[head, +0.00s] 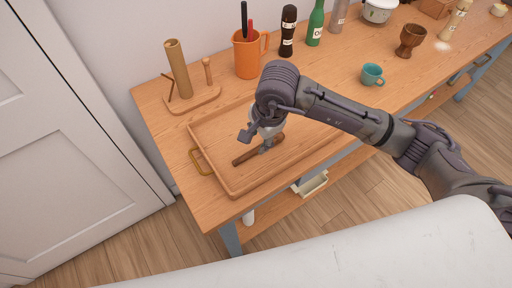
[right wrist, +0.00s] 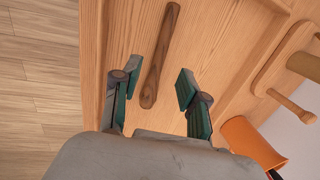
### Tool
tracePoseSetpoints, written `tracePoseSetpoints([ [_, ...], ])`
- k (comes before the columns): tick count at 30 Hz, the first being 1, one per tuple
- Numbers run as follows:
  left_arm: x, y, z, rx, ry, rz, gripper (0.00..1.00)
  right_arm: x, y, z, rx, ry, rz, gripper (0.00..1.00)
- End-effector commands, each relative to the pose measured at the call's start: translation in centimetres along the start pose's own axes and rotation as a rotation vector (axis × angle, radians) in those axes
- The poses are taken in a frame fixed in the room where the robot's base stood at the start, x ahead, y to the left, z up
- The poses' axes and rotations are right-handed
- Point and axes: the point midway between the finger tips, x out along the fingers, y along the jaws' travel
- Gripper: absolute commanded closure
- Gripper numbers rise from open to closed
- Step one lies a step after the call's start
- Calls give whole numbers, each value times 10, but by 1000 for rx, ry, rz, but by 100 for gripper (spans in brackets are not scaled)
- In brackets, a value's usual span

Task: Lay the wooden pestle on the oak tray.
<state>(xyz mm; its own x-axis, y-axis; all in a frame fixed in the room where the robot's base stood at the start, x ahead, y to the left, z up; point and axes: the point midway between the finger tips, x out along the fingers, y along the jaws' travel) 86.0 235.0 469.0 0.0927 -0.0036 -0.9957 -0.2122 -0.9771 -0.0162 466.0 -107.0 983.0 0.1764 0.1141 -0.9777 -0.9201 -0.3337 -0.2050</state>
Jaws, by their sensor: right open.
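The dark brown wooden pestle (head: 242,160) lies on the floor of the light oak tray (head: 216,132), near its middle. In the right wrist view, the pestle (right wrist: 162,55) runs lengthwise between the two fingers, with its thick end nearest the palm. My right gripper (head: 258,141) points down over the pestle and is open, with a gap on either side of it. The open fingers also show in the right wrist view (right wrist: 158,76). The gripper hides part of the pestle in the head view. My left gripper is out of view.
A wooden stand (head: 193,101) with upright posts and an orange jug (head: 247,56) stand behind the tray. Several bottles line the back. A teal mug (head: 372,74) and a dark wooden goblet (head: 410,40) stand to the right. The tray has a brass handle (head: 200,163).

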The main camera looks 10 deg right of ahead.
Motion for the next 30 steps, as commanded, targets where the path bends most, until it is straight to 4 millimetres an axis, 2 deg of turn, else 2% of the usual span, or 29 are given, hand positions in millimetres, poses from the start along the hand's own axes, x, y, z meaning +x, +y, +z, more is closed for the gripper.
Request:
tracePoseSetpoints([
  [1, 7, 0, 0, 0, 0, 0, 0, -9, -1, -1, -3, 2, -7, 57],
  [6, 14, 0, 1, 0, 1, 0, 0, -40, 0, 0, -1, 2, -5, 57],
  [10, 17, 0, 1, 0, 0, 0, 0, -55, 0, 0, -1, 0, -3, 57],
  [15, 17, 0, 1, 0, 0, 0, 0, -61, 0, 0, 0, 1, 1, 57],
  [30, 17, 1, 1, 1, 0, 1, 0, -60, 0, 0, -1, 0, 1, 57],
])
